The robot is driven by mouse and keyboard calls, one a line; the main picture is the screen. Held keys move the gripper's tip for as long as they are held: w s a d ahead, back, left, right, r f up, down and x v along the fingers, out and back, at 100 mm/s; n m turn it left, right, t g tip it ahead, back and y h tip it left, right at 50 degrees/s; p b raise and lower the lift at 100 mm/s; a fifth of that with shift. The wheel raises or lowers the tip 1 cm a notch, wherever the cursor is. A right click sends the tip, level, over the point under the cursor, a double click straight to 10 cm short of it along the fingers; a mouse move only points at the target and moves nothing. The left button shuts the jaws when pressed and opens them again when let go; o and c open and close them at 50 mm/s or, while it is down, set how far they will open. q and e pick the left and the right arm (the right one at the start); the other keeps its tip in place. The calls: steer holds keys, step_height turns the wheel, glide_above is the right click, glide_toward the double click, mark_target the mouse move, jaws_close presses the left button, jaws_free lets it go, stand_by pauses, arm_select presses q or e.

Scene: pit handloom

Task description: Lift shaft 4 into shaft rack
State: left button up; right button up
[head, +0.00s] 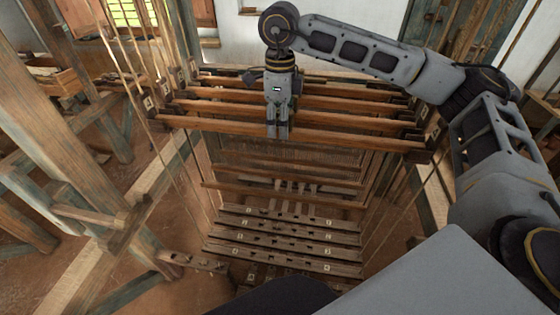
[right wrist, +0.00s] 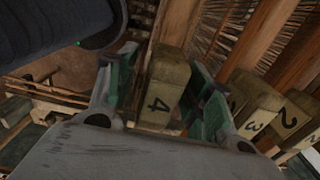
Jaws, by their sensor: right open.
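Several long wooden shafts lie in parallel across the loom in the head view, the nearest one (head: 350,138) lowest in the picture. My right gripper (head: 278,132) points down over this nearest shaft, left of its middle. In the right wrist view a pale wooden block marked 4 (right wrist: 160,88) stands between the open fingers of the right gripper (right wrist: 165,96), and I cannot tell whether they touch it. Numbered notched pieces at the left (head: 149,103) and right (head: 434,118) ends of the shafts look like the shaft rack. My left gripper is not in view.
More numbered blocks (right wrist: 255,118) stand close beside the right finger in the right wrist view. Below the shafts are thinner bars (head: 285,190) and several numbered slats (head: 285,237). Cords (head: 200,185) hang at both sides. A heavy wooden post (head: 50,120) stands at left.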

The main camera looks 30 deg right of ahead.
steer(key=shift+f, duration=1)
jaws_close()
